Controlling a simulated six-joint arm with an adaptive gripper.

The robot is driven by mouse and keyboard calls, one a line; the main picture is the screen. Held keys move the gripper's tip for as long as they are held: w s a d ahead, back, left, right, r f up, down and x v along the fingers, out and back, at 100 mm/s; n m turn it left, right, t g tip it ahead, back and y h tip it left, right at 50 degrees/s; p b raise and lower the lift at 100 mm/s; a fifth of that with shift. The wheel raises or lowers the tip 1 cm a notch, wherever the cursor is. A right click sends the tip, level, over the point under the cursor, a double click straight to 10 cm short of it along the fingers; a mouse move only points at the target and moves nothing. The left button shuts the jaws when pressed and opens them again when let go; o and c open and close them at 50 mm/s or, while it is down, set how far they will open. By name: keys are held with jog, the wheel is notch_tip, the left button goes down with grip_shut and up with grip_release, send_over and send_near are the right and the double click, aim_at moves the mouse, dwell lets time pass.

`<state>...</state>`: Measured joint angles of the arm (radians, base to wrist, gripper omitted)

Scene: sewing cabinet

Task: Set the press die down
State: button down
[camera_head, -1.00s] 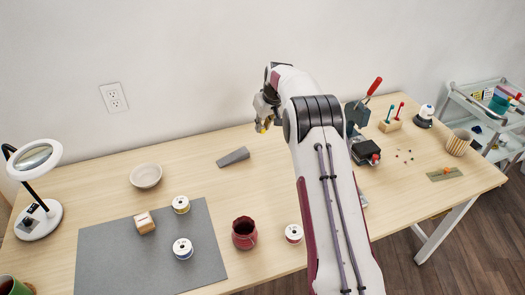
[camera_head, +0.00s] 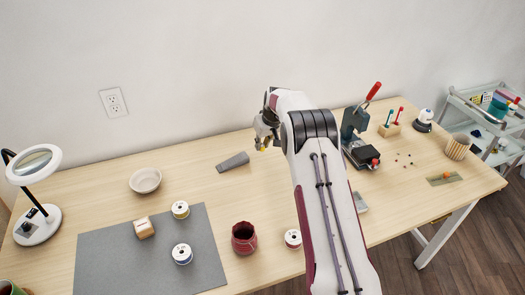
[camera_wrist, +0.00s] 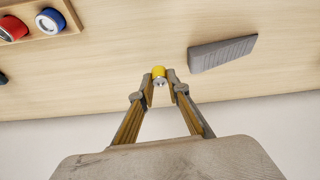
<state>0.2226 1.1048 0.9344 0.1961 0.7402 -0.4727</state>
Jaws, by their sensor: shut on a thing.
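The press die, a small yellow cylinder with a metal end (camera_wrist: 159,74), is pinched between the fingertips of my gripper (camera_wrist: 160,80) in the wrist view. In the head view my gripper (camera_head: 264,143) is over the back of the table, and a bit of the yellow die (camera_head: 262,149) shows at its tips. The die appears close to the tabletop; whether it touches is not clear. The press (camera_head: 356,128), dark with a red lever, stands right of my arm.
A grey wedge (camera_head: 233,161) lies left of my gripper and also shows in the wrist view (camera_wrist: 222,53). A wooden rack (camera_wrist: 64,17) with red and blue round pieces is at the wrist view's upper left. Bare table surrounds the die. The wall is close behind.

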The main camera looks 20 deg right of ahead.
aim_at(263, 149)
jog(key=shift+f, duration=1.7)
jog(key=shift+f, duration=0.15)
jog(key=c, duration=1.9)
grip_release()
jog(key=shift+v, duration=6.15)
jog(key=shift+w, duration=0.1)
